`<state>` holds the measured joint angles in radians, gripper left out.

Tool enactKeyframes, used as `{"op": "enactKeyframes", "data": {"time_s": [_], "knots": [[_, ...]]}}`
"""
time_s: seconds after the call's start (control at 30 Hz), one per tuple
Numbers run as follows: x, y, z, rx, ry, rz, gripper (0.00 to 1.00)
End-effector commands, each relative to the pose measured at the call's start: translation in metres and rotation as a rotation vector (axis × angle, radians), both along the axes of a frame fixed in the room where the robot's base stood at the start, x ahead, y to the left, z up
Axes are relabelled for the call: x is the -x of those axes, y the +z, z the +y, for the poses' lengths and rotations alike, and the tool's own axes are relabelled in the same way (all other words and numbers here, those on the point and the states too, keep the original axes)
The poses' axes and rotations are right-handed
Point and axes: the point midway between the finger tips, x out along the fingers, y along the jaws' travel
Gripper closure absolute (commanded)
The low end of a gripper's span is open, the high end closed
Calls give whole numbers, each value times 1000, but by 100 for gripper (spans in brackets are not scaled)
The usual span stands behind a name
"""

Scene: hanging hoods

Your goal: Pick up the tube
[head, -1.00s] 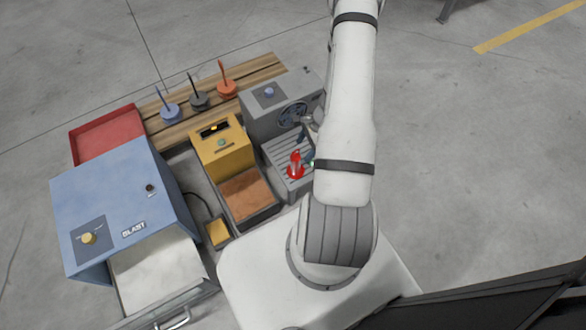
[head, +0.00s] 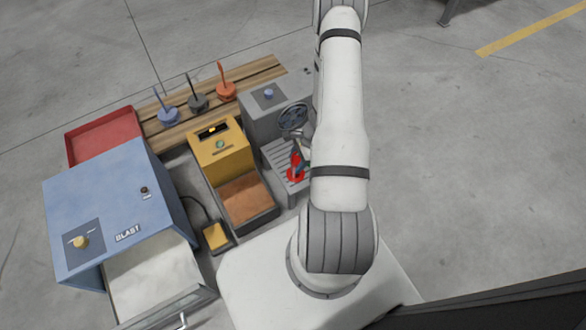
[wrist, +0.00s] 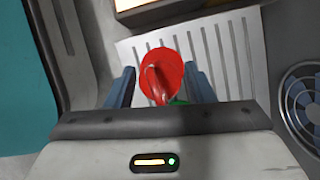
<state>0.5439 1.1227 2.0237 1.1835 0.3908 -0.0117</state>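The tube (wrist: 156,84) is a reddish, glassy cylinder on a round red base (wrist: 163,62) in the wrist view. A bit of green (wrist: 178,102) shows near its end, close to my palm. My gripper (wrist: 160,82) is open, with one blue-grey finger on each side of the tube and a gap on both sides. In the head view, the red base (head: 294,175) stands on a grey slatted tray (head: 275,153). My gripper and arm hide much of the tube there.
A grey machine with a fan (head: 293,117) stands right behind the tray. A yellow box (head: 221,150) with a brown bed is to the left. A blue blast cabinet (head: 110,205) and red tray (head: 100,137) are farther left. Floor to the right is clear.

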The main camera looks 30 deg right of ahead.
Motion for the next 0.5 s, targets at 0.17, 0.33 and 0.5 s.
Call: {"op": "enactKeyframes", "data": {"time_s": [0.17, 0.33, 0.5], "knots": [[0, 0, 0, 0, 0, 0, 66], [0, 0, 0, 0, -1, 0, 80], [0, 0, 0, 0, -1, 0, 94]]}}
